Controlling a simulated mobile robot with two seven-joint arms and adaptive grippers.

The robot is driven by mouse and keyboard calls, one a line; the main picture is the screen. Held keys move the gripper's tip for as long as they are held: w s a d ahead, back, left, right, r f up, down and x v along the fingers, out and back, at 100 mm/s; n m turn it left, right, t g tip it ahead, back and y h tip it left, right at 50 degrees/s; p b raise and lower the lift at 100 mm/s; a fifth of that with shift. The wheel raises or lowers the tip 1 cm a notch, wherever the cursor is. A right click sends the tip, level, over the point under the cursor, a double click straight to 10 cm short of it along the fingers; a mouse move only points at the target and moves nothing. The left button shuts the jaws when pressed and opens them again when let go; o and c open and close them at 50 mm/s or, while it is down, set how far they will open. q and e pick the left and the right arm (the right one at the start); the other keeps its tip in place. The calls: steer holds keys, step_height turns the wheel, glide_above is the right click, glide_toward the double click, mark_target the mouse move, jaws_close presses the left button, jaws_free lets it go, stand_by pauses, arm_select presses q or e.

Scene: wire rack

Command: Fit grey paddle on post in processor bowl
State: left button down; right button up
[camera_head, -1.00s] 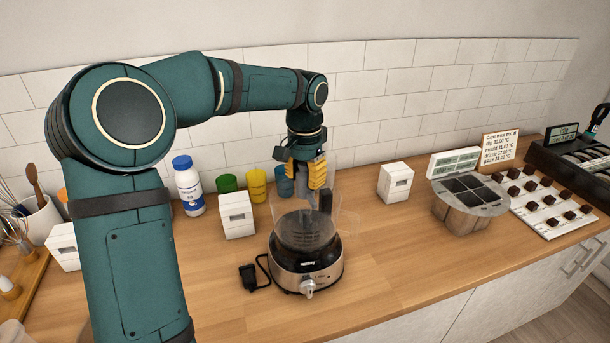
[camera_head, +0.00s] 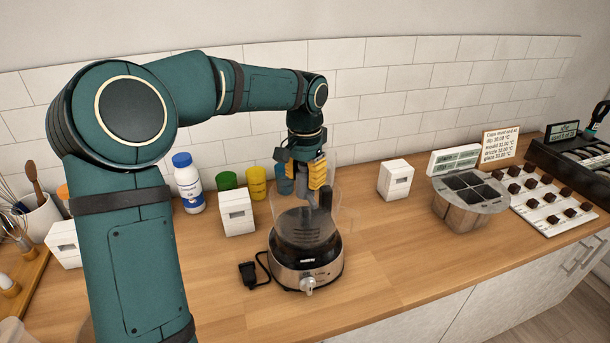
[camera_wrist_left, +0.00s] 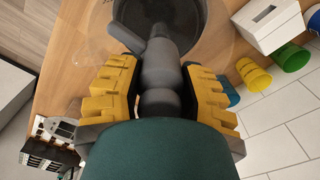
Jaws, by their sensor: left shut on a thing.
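The food processor (camera_head: 305,272) stands on the wooden counter with a clear bowl (camera_head: 298,232) on its black and steel base. My left gripper (camera_head: 317,190) points down over the bowl. Its yellow fingers are shut on the grey paddle, which shows in the left wrist view (camera_wrist_left: 160,72) as a rounded stem between the fingers. In the wrist view the paddle's far end lies over the dark round bowl area (camera_wrist_left: 185,15). The post is hidden, and I cannot tell whether the paddle touches it. My right gripper is not in view.
A white box (camera_head: 236,211), a bottle (camera_head: 188,183) and coloured tubs (camera_head: 256,184) stand left of the processor. Another white box (camera_head: 395,179) and a metal pot (camera_head: 470,205) stand to the right. A black plug (camera_head: 248,275) lies in front left.

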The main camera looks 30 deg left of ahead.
mark_target(305, 209)
arm_select(q)
steer(key=shift+f+b, duration=2.5)
steer(key=shift+f, duration=2)
stand_by(0.7)
steer(key=shift+c, duration=0.6)
jaws_free()
steer(key=shift+r, duration=0.15)
steer(key=shift+r+p, duration=1.8)
steer(key=shift+r, duration=0.15)
steer(key=shift+r+p, duration=1.25)
steer(key=shift+r, duration=0.2)
